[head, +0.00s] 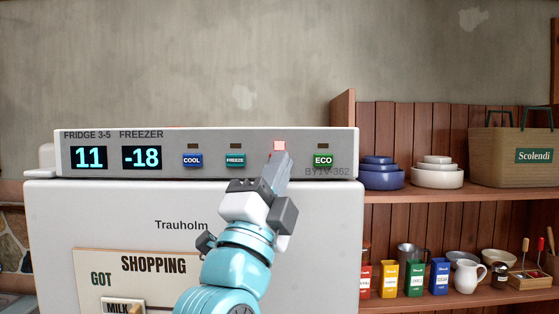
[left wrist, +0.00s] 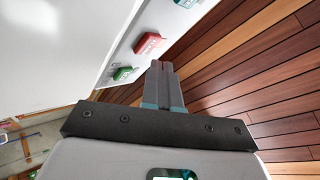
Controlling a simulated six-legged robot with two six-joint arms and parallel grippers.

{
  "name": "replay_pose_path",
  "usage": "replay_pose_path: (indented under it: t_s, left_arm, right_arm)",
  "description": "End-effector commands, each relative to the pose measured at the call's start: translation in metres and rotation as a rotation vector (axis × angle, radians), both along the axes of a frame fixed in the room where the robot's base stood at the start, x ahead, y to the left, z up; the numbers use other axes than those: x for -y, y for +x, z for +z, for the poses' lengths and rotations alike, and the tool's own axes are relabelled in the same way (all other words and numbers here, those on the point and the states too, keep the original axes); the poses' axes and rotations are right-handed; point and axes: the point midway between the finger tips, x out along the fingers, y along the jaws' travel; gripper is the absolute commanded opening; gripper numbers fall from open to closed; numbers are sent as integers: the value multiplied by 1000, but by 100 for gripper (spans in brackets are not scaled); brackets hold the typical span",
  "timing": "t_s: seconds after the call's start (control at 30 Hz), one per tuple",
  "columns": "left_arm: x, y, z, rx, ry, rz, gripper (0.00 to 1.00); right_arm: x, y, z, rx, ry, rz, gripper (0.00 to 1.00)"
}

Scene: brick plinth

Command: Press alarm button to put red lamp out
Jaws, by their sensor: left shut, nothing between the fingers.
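The red lamp (head: 279,146) glows on the white fridge's control panel (head: 345,145). My left gripper (head: 279,156) is shut and empty, its fingertips in front of the panel just below the lamp. In the head view it hides the button under the lamp. In the left wrist view a red button (left wrist: 148,44), taken to be the alarm button, shows close to the fingertips (left wrist: 160,66). I cannot tell whether they touch. The green ECO button (head: 323,160) is to the right, and the teal FREEZE button (head: 235,160) to the left. My right gripper is not in view.
The blue COOL button (head: 192,160) and two displays, reading 11 and -18, are farther left. A shopping board (head: 150,280) hangs on the fridge door. Shelves (head: 440,194) with bowls, a basket (head: 500,158) and jars stand at the right.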

Motion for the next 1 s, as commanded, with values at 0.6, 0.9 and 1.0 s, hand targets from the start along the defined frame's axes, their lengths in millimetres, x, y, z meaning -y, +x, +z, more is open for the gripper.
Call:
replay_pose_path:
  t_s: [0.6, 0.9, 1.0]
  left_arm:
    - [0, 8, 0, 0, 1, 1, 0]
    - [0, 12, 0, -1, 1, 0, 0]
    - [0, 13, 0, -1, 0, 1, 0]
  right_arm:
    - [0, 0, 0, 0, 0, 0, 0]
    - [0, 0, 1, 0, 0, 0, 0]
    - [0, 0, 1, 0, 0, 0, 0]
